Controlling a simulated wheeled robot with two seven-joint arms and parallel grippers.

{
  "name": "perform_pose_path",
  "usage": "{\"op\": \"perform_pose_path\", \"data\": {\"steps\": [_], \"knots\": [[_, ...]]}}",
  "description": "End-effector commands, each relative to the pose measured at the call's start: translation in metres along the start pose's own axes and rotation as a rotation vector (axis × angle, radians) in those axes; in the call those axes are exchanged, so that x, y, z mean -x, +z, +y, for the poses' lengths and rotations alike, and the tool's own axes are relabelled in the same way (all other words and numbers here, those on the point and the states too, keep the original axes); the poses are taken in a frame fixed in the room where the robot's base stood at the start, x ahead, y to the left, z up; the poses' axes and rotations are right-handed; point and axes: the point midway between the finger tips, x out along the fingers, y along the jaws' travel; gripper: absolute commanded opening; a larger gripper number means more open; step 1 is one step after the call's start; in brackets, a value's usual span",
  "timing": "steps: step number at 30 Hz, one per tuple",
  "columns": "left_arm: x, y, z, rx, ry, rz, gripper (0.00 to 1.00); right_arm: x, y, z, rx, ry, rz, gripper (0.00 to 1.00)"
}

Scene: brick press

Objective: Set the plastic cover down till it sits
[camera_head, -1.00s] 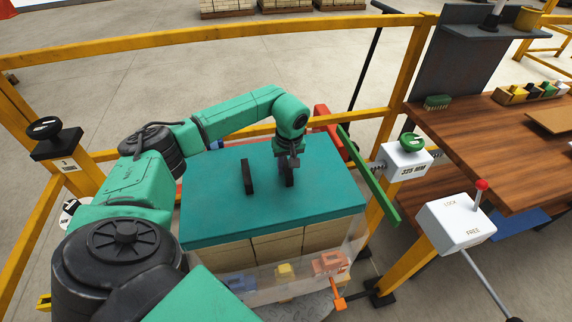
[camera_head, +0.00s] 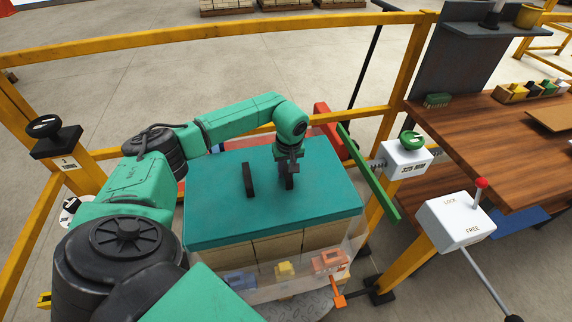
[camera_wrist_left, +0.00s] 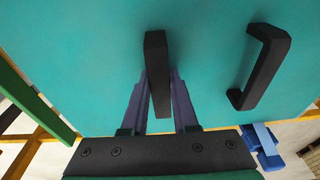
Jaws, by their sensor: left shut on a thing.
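The plastic cover (camera_head: 215,200) is a flat teal slab with two black handles, over a stack of pale bricks (camera_head: 285,243). It looks roughly level. My left gripper (camera_head: 290,178) is above the cover and shut on its right-hand black handle. In the left wrist view the purple-grey fingers lie on both sides of that handle (camera_wrist_left: 157,70). The other handle (camera_head: 249,180) stands free; it also shows in the left wrist view (camera_wrist_left: 262,68). Whether the cover touches the bricks all round cannot be told. My right gripper is not in view.
Clear walls (camera_head: 352,244) surround the bricks, with orange, yellow and blue clamps (camera_head: 328,261) low in front. A green bar (camera_head: 369,175) and a white lock box (camera_head: 456,219) stand right. Yellow rails (camera_head: 200,41) run behind. A wooden bench (camera_head: 480,140) is at right.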

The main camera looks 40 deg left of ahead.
Motion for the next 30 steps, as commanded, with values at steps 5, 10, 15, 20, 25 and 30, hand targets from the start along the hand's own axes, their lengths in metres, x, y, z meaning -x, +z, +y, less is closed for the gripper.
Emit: {"op": "perform_pose_path", "data": {"steps": [5,10,15,20,25,30], "knots": [[0.0,0.0,0.0,0.0,0.001,0.001,0.31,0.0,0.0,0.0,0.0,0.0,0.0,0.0],[0.0,0.0,0.0,0.0,0.001,0.0,0.62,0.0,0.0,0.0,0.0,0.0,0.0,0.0],[-0.001,0.0,0.0,0.0,-0.001,0.0,0.62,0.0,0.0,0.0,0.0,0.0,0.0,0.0],[0.009,-0.001,0.001,0.0,0.003,0.002,0.62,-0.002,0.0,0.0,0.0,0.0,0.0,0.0],[0.05,-0.001,0.001,0.0,0.005,0.005,0.62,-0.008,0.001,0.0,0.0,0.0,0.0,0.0],[0.102,-0.001,0.001,-0.001,0.006,0.004,0.62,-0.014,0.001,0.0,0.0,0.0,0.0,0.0]]}}
